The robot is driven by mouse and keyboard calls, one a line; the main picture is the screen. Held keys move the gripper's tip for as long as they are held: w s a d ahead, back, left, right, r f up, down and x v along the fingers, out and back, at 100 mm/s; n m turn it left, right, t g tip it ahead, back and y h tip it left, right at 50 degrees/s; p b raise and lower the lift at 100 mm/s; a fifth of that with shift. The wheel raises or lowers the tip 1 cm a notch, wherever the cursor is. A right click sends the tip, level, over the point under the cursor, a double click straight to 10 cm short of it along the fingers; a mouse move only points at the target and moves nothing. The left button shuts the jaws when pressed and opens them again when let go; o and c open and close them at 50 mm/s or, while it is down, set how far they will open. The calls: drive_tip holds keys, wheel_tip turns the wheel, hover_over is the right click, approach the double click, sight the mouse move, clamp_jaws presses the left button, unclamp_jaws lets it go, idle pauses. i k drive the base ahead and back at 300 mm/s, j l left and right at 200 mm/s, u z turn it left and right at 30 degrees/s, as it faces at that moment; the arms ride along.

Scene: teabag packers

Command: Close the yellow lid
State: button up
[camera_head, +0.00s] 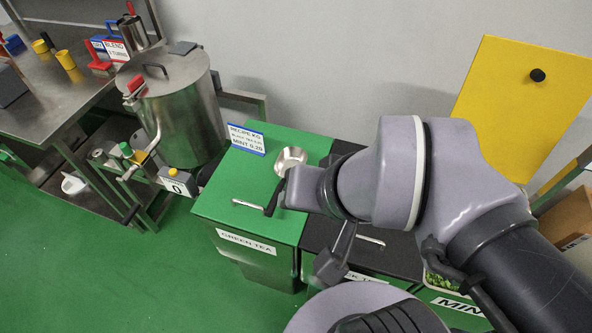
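The yellow lid (505,105) stands raised and tilted back against the wall at the upper right. A round black knob (538,75) sits on its face. The bin below it has a label reading "MIN" (452,305), and a little of its green leafy content (440,286) shows; my arm hides most of it. My gripper (299,238) is left of the lid and well apart from it, above the green and black bins. Its two dark fingers are spread with nothing seen between them.
The green tea bin (225,190) has a closed green lid with a handle, a sign and a metal scoop (290,158). A closed black bin (318,235) stands beside it. A steel drum (180,105) and workbench (50,95) are left. Cardboard boxes (568,225) are far right. Green floor is clear at lower left.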

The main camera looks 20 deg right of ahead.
sight(519, 98)
drive_tip(key=j+z, duration=0.1)
drive_tip(key=z, duration=2.1)
drive_tip(key=k+l, duration=0.05)
drive_tip(key=l, duration=0.05)
